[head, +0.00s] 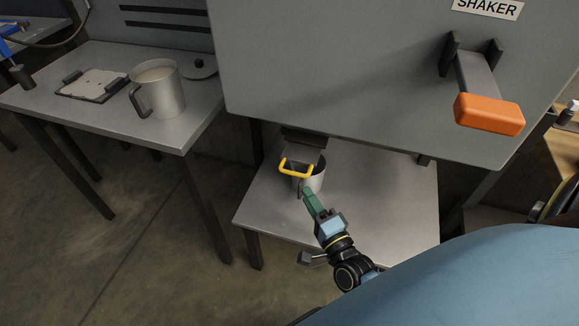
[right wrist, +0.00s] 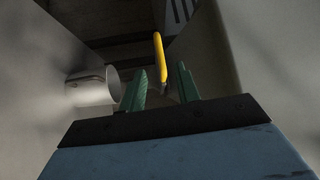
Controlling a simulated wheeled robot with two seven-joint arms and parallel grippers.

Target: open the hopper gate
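The hopper gate is a grey plate (head: 307,152) with a yellow handle (head: 284,168), under the front of the large grey SHAKER housing (head: 345,75). A metal cup (head: 318,179) stands on the low table below it, partly hidden by the handle. My right gripper (head: 305,191) has green fingers and points up toward the handle from the near side. In the right wrist view, the fingers (right wrist: 162,85) are apart with nothing held. The yellow handle (right wrist: 160,58) shows just beyond their tips, in line with the gap.
The low grey table (head: 390,205) has free room right of the cup. An orange-handled lever (head: 489,114) sticks out of the housing. The left table (head: 110,122) holds a metal pitcher (head: 162,90), a dark-framed tray (head: 92,86) and a round lid (head: 200,68).

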